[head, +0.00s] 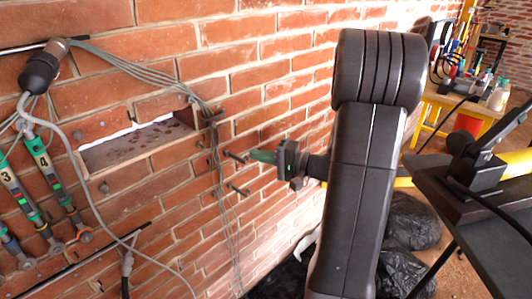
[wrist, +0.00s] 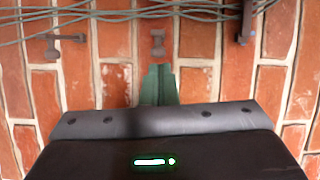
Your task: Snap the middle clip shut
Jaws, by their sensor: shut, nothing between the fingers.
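The middle clip (wrist: 157,43) is a small grey piece on the brick wall in the wrist view, just beyond my fingertips. In the head view I take it to be the dark clip (head: 236,157) left of the fingertips. I cannot tell whether it is open or shut. Another clip (wrist: 60,47) shows at the left and a darker one (wrist: 248,20) at the right, where the cables cross it. The grey-green cables (wrist: 120,14) run above the middle clip. My gripper (wrist: 157,72) has green fingers, shut and empty, pointing at the wall. It also shows in the head view (head: 262,156).
A recessed ledge (head: 135,145) is in the wall at left, with a dark plug (head: 40,70) and numbered green-and-grey tools (head: 45,165) beside it. Black bags (head: 410,220) lie on the floor. A yellow workbench (head: 455,105) stands at the back right.

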